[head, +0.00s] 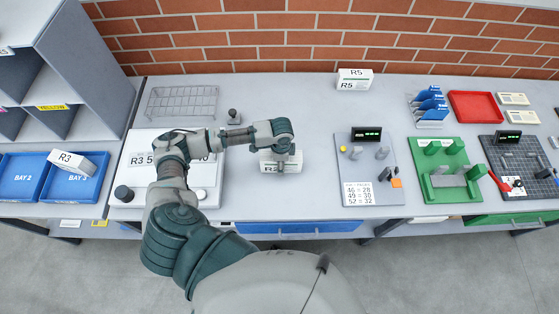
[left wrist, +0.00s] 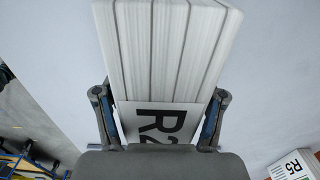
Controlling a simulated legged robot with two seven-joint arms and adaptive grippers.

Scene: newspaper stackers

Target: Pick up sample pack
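A white pack labelled R2 (head: 270,168) is on the grey bench under my left gripper (head: 281,152) in the head view. In the left wrist view the pack (left wrist: 165,50) is a stack of pale sheets with a black "R2" on its near face. The fingers of my left gripper (left wrist: 160,118) are on either side of it, very close to its edges. I cannot tell whether both fingers press on it. The hand hides part of the pack in the head view. My right gripper is in neither view.
A pack labelled R5 (head: 354,79) stands at the bench's back, and one labelled R3 (head: 70,162) lies on the blue bins at left. A white panel (head: 125,182) is under my left arm. A grey board with blocks (head: 372,195) and a green fixture (head: 446,185) are right.

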